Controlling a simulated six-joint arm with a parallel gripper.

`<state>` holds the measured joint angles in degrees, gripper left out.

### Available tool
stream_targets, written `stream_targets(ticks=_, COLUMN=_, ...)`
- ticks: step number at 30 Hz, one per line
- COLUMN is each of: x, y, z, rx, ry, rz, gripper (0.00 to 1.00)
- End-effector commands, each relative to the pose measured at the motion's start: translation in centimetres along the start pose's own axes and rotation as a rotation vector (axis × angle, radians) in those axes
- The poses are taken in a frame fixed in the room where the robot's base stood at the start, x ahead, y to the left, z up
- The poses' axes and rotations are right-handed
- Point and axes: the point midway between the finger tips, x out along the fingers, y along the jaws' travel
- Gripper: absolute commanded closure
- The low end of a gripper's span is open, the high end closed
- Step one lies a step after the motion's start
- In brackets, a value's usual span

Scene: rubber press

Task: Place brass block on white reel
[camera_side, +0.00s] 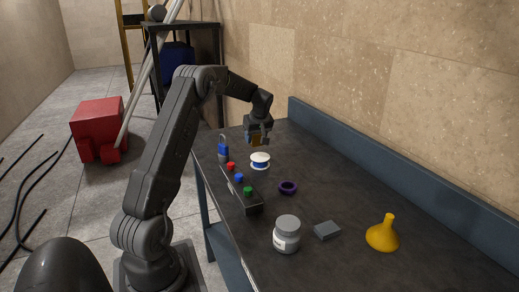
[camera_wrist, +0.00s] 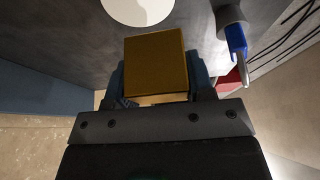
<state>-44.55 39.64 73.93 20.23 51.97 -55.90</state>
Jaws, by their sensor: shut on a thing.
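My gripper (camera_side: 258,141) is shut on the brass block (camera_side: 256,139), which sits between the two fingers. In the wrist view the brass block (camera_wrist: 156,65) shows a square brown-gold face, with the gripper (camera_wrist: 160,84) on both sides of it. The white reel (camera_side: 260,159) stands on the dark bench, with a blue band around its middle. The held block is above the reel in the side view, with a gap between them. In the wrist view part of the reel's white round top (camera_wrist: 138,10) shows at the top edge, beyond the block.
A dark box with red, blue and green buttons (camera_side: 247,204), a purple ring (camera_side: 288,187), a jar (camera_side: 286,234), a grey block (camera_side: 327,230) and a yellow funnel (camera_side: 383,235) stand nearer. A blue ledge (camera_side: 400,170) runs along the wall.

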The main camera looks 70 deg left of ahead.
Motion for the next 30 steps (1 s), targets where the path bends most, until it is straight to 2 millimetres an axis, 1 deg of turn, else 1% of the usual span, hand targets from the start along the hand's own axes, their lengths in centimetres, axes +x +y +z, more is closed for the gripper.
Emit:
stream_targets(ticks=1, x=0.2, y=0.7, z=0.2, rx=0.0, ry=0.002, rz=0.002, gripper=0.9)
stream_targets(ticks=3, x=0.5, y=1.2, z=0.5, rx=0.0, ry=0.003, rz=0.002, gripper=0.9)
stream_targets(ticks=8, x=0.9, y=1.6, z=0.8, rx=-0.001, ry=0.002, rz=0.001, gripper=0.9)
stream_targets(ticks=11, x=2.0, y=1.5, z=1.3, rx=-0.002, ry=0.0, rz=-0.001, gripper=0.9)
stream_targets(ticks=15, x=3.8, y=1.5, z=2.0, rx=-0.001, ry=0.0, rz=-0.001, gripper=0.9)
stream_targets(ticks=17, x=4.3, y=1.5, z=2.2, rx=-0.002, ry=0.002, rz=0.001, gripper=0.9)
stream_targets(ticks=28, x=4.6, y=1.5, z=2.3, rx=-0.002, ry=0.002, rz=0.001, gripper=0.9)
stream_targets(ticks=29, x=4.7, y=1.5, z=2.4, rx=-0.001, ry=0.001, rz=-0.001, gripper=0.49)
stream_targets(ticks=30, x=4.7, y=1.5, z=2.4, rx=-0.001, ry=0.001, rz=-0.001, gripper=0.45)
